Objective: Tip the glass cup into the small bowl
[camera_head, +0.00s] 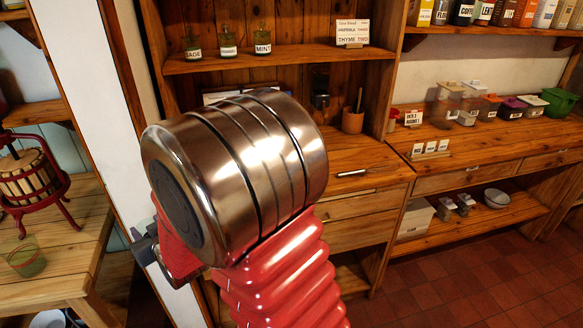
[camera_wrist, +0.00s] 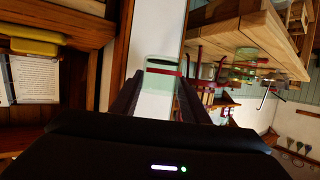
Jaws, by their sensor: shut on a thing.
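My gripper (camera_wrist: 156,98) is shut on a clear, pale green glass cup (camera_wrist: 161,76), which sits between the two dark fingers in the wrist view. The held cup appears raised, with nothing seen touching it but the fingers. In the head view my red and steel arm hides the cup and most of my gripper. A white bowl (camera_head: 496,198) stands on the low shelf at the right. Part of another pale bowl (camera_head: 48,319) shows at the bottom left edge. I cannot tell which is the small bowl.
A wooden table (camera_head: 75,262) at the left carries a red-framed press (camera_head: 28,178) and a greenish glass (camera_head: 27,257). Pine shelves hold labelled jars (camera_head: 228,42), a brown pot (camera_head: 352,121) and a green tub (camera_head: 559,102). Tiled floor (camera_head: 470,275) at the lower right is clear.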

